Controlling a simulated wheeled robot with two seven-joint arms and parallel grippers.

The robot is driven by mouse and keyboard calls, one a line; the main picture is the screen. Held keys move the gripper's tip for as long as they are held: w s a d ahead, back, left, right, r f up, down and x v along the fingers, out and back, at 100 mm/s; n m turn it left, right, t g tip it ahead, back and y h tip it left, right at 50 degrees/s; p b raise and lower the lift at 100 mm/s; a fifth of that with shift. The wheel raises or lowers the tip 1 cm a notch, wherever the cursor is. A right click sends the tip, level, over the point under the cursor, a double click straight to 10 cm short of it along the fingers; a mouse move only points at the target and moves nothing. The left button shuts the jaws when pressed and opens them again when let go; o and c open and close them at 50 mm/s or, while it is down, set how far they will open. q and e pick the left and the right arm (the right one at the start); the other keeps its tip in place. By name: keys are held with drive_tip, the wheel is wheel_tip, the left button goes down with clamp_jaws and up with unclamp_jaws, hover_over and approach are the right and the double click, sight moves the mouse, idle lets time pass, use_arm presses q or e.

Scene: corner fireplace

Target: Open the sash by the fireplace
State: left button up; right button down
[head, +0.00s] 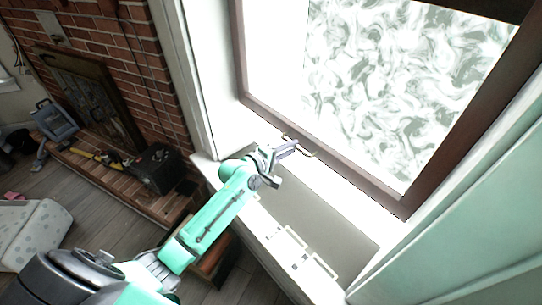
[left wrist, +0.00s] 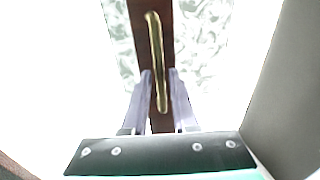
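The sash (head: 330,160) is a dark brown wooden frame around frosted, swirled glass, set in a white window opening right of the fireplace. A thin brass handle (head: 308,152) is on its lower rail; it shows large in the left wrist view (left wrist: 156,50). My left gripper (head: 287,149) is at this handle. In the left wrist view its two fingers (left wrist: 159,80) stand on either side of the handle's near end, apart, with narrow gaps; contact is not clear. The sash looks closed or nearly so. My right gripper is not in view.
The brick fireplace (head: 120,45) with its hearth is at left, holding a black box (head: 155,168) and tools. A pale spotted cushion-like object (head: 30,235) is on the wooden floor. A white sill and wall lie below the sash; a pale green panel (head: 470,230) is at right.

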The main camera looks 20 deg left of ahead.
use_arm(q)
drive_tip(key=b+v, duration=0.2)
drive_tip(key=v, duration=1)
drive_tip(key=shift+s+a, duration=0.1)
drive_tip(key=s+a+f+m+g+y, duration=0.1)
drive_tip(key=s+a+f+g+y, duration=0.15)
drive_tip(key=f, duration=0.75)
drive_tip(key=s+a+f+m+g+y+b, duration=0.1)
drive_tip(key=s+a+f+m, duration=0.15)
drive_tip(key=f, duration=0.85)
drive_tip(key=s+a+f+m+g+y, duration=0.15)
drive_tip(key=s+a+f, duration=0.25)
drive_tip(key=f, duration=0.6)
drive_tip(key=s+d+f+m+g, duration=0.1)
drive_tip(key=s+f+m+g, duration=0.1)
drive_tip(key=s+f, duration=0.5)
drive_tip(key=s+d+f+m+g+y, duration=0.1)
drive_tip(key=s+f+m, duration=0.4)
drive_tip(key=s, duration=0.7)
drive_tip(key=s+d+f+m+g+b, duration=0.1)
drive_tip(key=s+d+f+m+g, duration=0.2)
drive_tip(key=s+f, duration=0.6)
drive_tip(key=shift+s+g+y, duration=0.4)
drive_tip(key=shift+s+g, duration=0.4)
drive_tip(key=shift+g, duration=0.2)
drive_tip(key=shift+d, duration=0.1)
